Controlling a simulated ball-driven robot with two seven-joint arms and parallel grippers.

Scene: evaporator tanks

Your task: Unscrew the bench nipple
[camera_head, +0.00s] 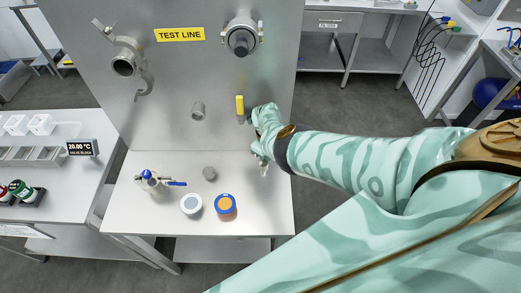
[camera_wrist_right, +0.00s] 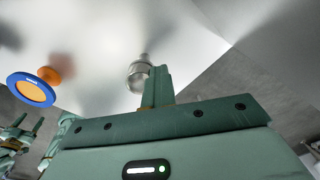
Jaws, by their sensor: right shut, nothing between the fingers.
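My right gripper (camera_head: 262,156) is at the right edge of the bench, low in front of the panel. Its fingers are shut with nothing held between them. In the right wrist view its finger (camera_wrist_right: 157,88) stands in front of a metal fitting (camera_wrist_right: 138,74), which looks like the bench nipple. The finger hides part of the fitting; I cannot tell whether they touch. In the head view a small shiny metal piece (camera_head: 263,170) shows just below the gripper, partly covered by it. My left gripper does not show in the head view.
The upright panel (camera_head: 175,75) carries a yellow-handled part (camera_head: 240,106), a stub (camera_head: 198,110) and clamped fittings.

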